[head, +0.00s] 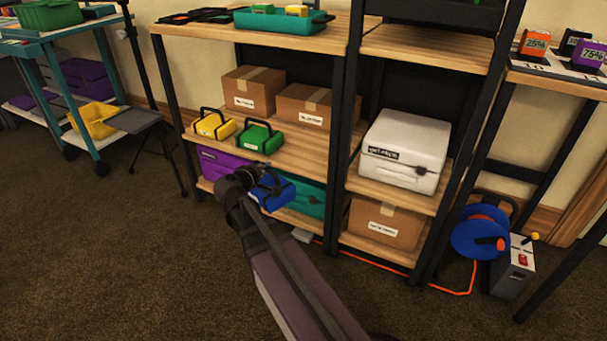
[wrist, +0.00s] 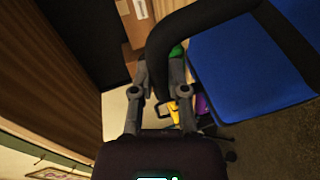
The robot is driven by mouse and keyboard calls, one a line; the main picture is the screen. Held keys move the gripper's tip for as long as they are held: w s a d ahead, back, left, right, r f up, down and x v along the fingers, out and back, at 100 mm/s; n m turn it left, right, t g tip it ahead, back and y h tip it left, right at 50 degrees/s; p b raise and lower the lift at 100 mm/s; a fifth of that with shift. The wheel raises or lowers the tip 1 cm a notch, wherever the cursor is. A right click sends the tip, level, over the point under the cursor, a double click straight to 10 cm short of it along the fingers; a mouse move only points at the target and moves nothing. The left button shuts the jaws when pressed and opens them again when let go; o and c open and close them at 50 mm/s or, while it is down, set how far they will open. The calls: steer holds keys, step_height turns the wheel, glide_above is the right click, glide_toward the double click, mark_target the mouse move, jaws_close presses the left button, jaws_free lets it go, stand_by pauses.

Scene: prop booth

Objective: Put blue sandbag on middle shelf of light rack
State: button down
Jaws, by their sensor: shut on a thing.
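The blue sandbag (head: 274,194) hangs by its black handle from my gripper (head: 252,177), which is shut on that handle. In the wrist view the bag (wrist: 245,68) is at the right, and its handle (wrist: 190,35) crosses in front of the gripper fingers (wrist: 160,75). In the head view the bag is in front of the rack, lower than the middle shelf (head: 312,160). That shelf holds a yellow sandbag (head: 214,124) at the left, a green sandbag (head: 259,138) beside it, and two cardboard boxes behind. Free board shows right of the green bag.
A purple case (head: 222,165) and a teal case (head: 307,198) fill much of the lower shelf, partly hidden. A teal tray (head: 283,21) sits on top. A black post (head: 343,130) separates the right bay, holding a white case (head: 404,150). A blue cable reel (head: 478,232) stands right.

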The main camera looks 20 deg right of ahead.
steer(key=shift+r, duration=0.1)
stand_by(0.3)
steer(key=w+d+r+p, duration=0.2)
steer(key=w+d, duration=0.7)
steer(key=d, duration=0.4)
steer(key=shift+w, duration=0.15)
steer(key=shift+d+r, duration=0.1)
stand_by(0.5)
steer(key=s+d, duration=0.1)
steer(key=s+d+f+b, duration=0.1)
steer(key=s, duration=0.1)
steer(key=shift+s+d+f, duration=0.15)
steer(key=shift+d, duration=0.05)
steer(key=shift+f, duration=0.1)
stand_by(0.5)
